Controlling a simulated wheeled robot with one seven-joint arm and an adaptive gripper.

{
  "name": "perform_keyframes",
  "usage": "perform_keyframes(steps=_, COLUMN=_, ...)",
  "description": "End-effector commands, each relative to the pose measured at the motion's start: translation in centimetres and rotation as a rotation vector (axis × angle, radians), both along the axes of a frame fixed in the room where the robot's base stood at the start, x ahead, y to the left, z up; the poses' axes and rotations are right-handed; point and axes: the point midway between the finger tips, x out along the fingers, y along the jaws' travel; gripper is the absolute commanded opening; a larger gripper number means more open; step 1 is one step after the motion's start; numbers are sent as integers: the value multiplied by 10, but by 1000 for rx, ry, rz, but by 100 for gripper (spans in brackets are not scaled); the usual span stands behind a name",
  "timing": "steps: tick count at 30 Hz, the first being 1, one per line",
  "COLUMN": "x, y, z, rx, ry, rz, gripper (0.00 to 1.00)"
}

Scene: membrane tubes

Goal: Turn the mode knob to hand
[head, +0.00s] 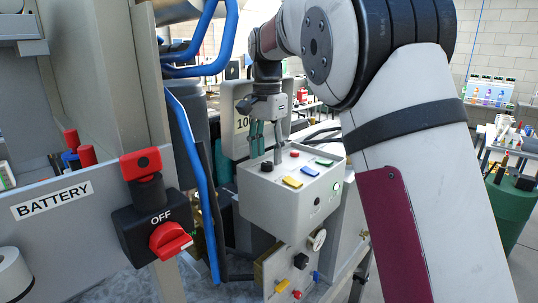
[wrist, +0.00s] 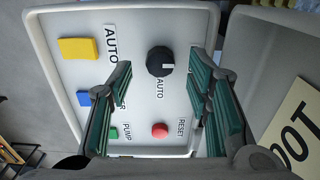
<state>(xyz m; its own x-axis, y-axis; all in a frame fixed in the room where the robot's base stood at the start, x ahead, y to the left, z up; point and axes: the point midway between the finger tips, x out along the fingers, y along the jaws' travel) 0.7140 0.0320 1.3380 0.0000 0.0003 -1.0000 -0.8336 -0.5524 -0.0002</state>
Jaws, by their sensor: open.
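The mode knob is a round black knob on the pale face of a control box. It shows in the wrist view (wrist: 159,61) at the upper middle, with a small white mark on its right part and the word AUTO printed beside it. In the head view the knob (head: 266,166) is on the top of the box (head: 285,205). My gripper (head: 267,156) is open above the box, fingers pointing down. In the wrist view the green-padded fingers (wrist: 160,72) are spread on either side of the knob. I see no contact with it. No HAND label is readable.
A red button (wrist: 160,130), a yellow block (wrist: 78,49), a blue block (wrist: 83,98) and a green one (wrist: 113,132) share the panel. A blue hose (head: 192,180) and a BATTERY panel with a red OFF switch (head: 170,240) stand left.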

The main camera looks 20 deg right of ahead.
Motion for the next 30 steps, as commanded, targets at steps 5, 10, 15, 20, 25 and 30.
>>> perform_keyframes(steps=5, x=-1, y=0, z=-16, rx=-1, ry=1, rz=0, gripper=46)
perform_keyframes(steps=10, x=0, y=0, z=-21, rx=0, ry=0, rz=0, gripper=46)
perform_keyframes(steps=15, x=1, y=0, z=-22, rx=0, ry=0, rz=0, gripper=46)
perform_keyframes(steps=20, x=1, y=0, z=-21, rx=0, ry=0, rz=0, gripper=14)
perform_keyframes(steps=25, x=1, y=0, z=-21, rx=0, ry=0, rz=0, gripper=0)
perform_keyframes(steps=30, x=1, y=0, z=-21, rx=0, ry=0, rz=13, gripper=0)
